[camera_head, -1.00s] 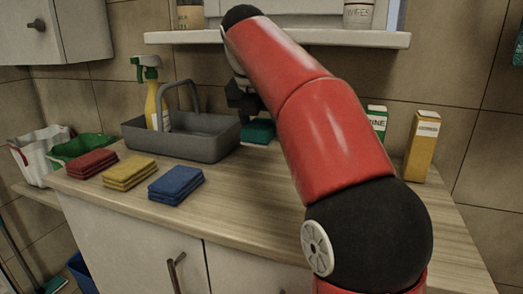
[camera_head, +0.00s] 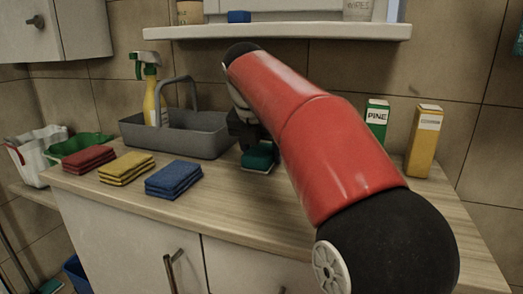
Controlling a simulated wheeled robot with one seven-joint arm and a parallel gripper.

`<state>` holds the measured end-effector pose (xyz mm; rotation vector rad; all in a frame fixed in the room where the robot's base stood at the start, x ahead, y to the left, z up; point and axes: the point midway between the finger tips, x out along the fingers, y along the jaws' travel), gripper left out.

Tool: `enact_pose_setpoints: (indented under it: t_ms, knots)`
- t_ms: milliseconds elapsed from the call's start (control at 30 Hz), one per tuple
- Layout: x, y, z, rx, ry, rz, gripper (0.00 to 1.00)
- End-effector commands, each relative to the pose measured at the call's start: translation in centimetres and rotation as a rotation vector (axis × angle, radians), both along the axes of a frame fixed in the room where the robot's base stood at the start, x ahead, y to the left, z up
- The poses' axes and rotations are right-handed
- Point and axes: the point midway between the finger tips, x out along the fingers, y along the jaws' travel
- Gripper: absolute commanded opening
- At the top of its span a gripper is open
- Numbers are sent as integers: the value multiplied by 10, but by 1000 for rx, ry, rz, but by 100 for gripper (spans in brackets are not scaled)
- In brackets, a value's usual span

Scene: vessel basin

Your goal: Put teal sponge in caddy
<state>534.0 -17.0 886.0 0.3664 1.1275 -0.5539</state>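The teal sponge (camera_head: 259,157) is on the wooden counter or just above it, right of the caddy; I cannot tell if it touches the wood. The grey caddy (camera_head: 198,145) has a raised handle and stands at the back left of the counter. A spray bottle (camera_head: 150,100) with a green head stands in it. My gripper (camera_head: 246,137) points down at the sponge's upper left side, outside the caddy. Its fingers are dark and partly hidden by my red arm, so their opening and any hold on the sponge are unclear.
A green PINE box (camera_head: 376,118) and a yellow box (camera_head: 423,141) stand at the back right. A shelf (camera_head: 280,31) runs above. My arm covers the counter's middle.

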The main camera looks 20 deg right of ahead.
Motion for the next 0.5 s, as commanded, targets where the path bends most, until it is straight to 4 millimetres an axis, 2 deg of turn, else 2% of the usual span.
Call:
enact_pose_setpoints:
  t_ms: [33, 133, 367, 500]
  knots:
    - [0, 0, 0, 0, 0, 0, 63]
    - [0, 0, 0, 0, 0, 0, 76]
    - [0, 0, 0, 0, 0, 0, 76]
    - [0, 1, 7, 0, -1, 0, 76]
